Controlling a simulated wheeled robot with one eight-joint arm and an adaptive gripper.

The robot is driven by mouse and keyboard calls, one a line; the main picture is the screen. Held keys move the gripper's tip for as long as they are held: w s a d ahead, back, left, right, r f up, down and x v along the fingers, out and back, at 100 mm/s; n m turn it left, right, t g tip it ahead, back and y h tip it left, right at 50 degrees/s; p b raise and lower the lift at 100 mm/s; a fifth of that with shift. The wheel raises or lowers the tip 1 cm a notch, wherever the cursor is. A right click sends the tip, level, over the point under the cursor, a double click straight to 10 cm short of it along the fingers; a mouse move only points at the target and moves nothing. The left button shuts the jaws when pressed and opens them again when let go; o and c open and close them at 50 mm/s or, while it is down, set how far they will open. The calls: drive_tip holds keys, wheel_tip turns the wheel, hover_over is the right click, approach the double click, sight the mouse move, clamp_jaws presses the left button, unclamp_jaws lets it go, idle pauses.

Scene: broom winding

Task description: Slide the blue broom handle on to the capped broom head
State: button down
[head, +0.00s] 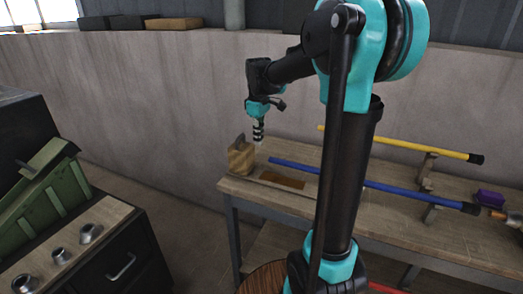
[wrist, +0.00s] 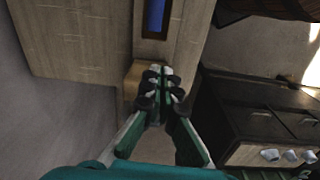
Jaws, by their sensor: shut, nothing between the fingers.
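The blue broom handle (head: 395,190) lies across the workbench. Its left end is free near a brown patch on the bench, and its right end is dark. Part of it is hidden behind my arm. A short blue length shows at the top of the wrist view (wrist: 155,15). My gripper (head: 259,142) is shut and empty, pointing down beside a wooden block (head: 241,160) at the bench's left end. In the wrist view its fingertips (wrist: 162,75) are together over the block. I cannot clearly identify the capped broom head; a copper-brown piece (head: 497,213) sits by the handle's dark end.
A yellow handle (head: 395,143) lies behind the blue one. Wooden supports (head: 428,168) and a purple object (head: 490,198) are on the bench (head: 270,202). A cabinet with a green crate (head: 50,205) and several grey metal pieces stands left. A wall is behind.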

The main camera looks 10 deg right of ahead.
sight(281, 160)
drive_tip(key=shift+n, duration=0.4)
drive_tip(key=w+f, duration=0.1)
drive_tip(key=f, duration=0.5)
drive_tip(key=w+f, duration=0.1)
drive_tip(key=f, duration=0.1)
drive_tip(key=shift+w+a+f, duration=0.2)
drive_tip(key=shift+w+f, duration=0.15)
drive_tip(key=shift+f, duration=0.05)
drive_tip(key=shift+s+d, duration=0.75)
drive_tip(key=shift+d, duration=0.3)
drive_tip(key=shift+s+d, duration=0.4)
drive_tip(key=shift+d, duration=0.2)
drive_tip(key=s+d, duration=0.2)
drive_tip(key=d, duration=0.1)
drive_tip(key=s+d, duration=0.1)
drive_tip(key=d, duration=0.1)
drive_tip(key=shift+s, duration=0.2)
